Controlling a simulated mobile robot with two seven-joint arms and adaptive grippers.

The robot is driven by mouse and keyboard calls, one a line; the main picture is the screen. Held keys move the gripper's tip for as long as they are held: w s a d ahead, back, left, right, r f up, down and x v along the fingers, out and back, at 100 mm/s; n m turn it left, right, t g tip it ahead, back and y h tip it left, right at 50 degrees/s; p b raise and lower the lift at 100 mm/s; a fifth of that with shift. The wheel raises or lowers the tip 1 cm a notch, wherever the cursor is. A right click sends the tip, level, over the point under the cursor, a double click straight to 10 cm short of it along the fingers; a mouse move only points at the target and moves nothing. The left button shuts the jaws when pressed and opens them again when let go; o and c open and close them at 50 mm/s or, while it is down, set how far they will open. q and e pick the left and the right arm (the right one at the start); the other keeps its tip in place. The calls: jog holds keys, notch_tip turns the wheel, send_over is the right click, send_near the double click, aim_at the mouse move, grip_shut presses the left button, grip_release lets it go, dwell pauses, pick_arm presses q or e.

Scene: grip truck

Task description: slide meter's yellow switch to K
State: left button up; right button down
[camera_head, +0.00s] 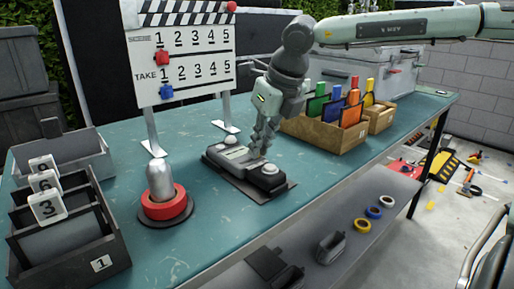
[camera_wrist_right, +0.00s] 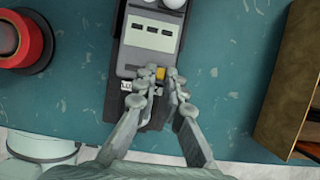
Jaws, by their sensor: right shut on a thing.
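The meter (camera_head: 240,162) is a grey and black device lying on a dark plate on the teal table. In the right wrist view the meter (camera_wrist_right: 150,45) shows a pale panel with small dark windows. Its yellow switch (camera_wrist_right: 160,73) shows between the fingertips of my right gripper (camera_wrist_right: 158,80). The right gripper (camera_head: 261,147) reaches down onto the meter from above and is shut on the switch. Small white labels show beside the left finger, but the K mark cannot be made out. The fingers hide part of the slot. My left gripper is not in view.
A red-based dome (camera_head: 163,195) stands left of the meter. A slate board (camera_head: 185,65) stands behind it. A wooden box (camera_head: 322,130) with coloured cards stands to the right. Dark bins (camera_head: 70,235) with numbered tags fill the left end. Tape rings (camera_head: 373,212) lie on a lower shelf.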

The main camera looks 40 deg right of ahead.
jog(key=shift+d, duration=0.15)
jog(key=c, duration=1.6)
grip_release()
jog(key=v, duration=1.2)
jog(key=shift+w, duration=0.1)
